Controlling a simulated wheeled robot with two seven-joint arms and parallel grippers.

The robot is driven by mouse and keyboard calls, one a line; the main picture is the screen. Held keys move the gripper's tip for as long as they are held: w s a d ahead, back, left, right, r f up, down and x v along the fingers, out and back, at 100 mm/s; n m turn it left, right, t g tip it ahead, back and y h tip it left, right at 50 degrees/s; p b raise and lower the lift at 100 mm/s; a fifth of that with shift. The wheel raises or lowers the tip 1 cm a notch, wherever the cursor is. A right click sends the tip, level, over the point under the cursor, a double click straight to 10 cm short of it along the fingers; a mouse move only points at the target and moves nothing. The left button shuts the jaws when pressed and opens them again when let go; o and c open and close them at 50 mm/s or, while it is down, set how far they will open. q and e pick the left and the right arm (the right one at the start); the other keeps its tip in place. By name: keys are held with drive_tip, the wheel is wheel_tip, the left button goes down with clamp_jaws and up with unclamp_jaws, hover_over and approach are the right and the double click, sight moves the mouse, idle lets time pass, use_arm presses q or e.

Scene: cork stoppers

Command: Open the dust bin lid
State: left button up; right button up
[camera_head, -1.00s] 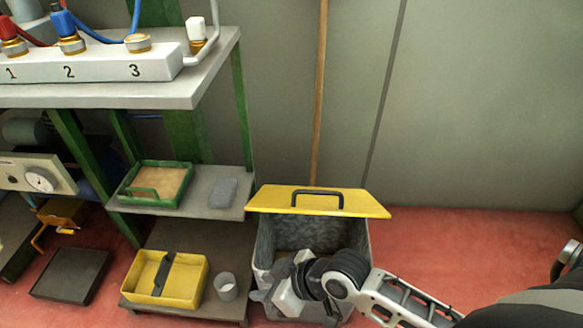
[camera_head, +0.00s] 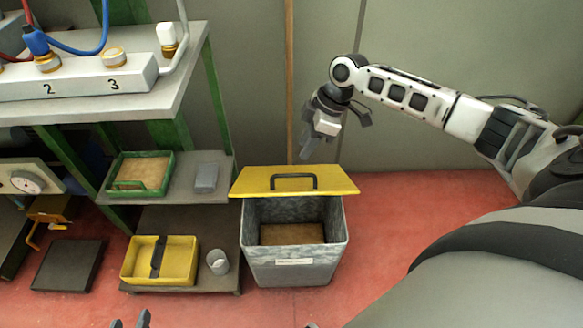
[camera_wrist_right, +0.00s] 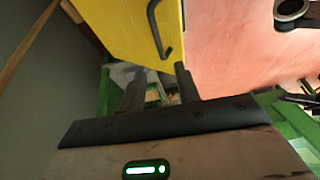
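The dust bin (camera_head: 292,270) is a grey metal box standing on the red floor in the head view. Its yellow lid (camera_head: 245,186) with a black handle (camera_head: 293,182) is swung up at the back, so the inside and a brown bottom show. The lid (camera_wrist_right: 125,25) and handle (camera_wrist_right: 160,35) also show in the right wrist view. My right gripper (camera_head: 308,150) is above and behind the lid, apart from it. Its fingers (camera_wrist_right: 160,88) are spread and empty in the wrist view. My left gripper (camera_head: 131,322) shows only two separated fingertips at the bottom edge.
A green shelf with a grey top (camera_head: 130,105) stands left of the bin, with a green tray (camera_head: 140,188), a yellow box (camera_head: 180,275) and a grey cup (camera_head: 218,262). A wooden pole (camera_head: 289,80) stands behind the bin. Floor right of the bin is clear.

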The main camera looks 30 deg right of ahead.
drive_tip(key=b+x, duration=0.1)
drive_tip(key=x, duration=0.8)
drive_tip(key=shift+a+f, duration=0.1)
drive_tip(key=shift+f, duration=0.05)
clamp_jaws()
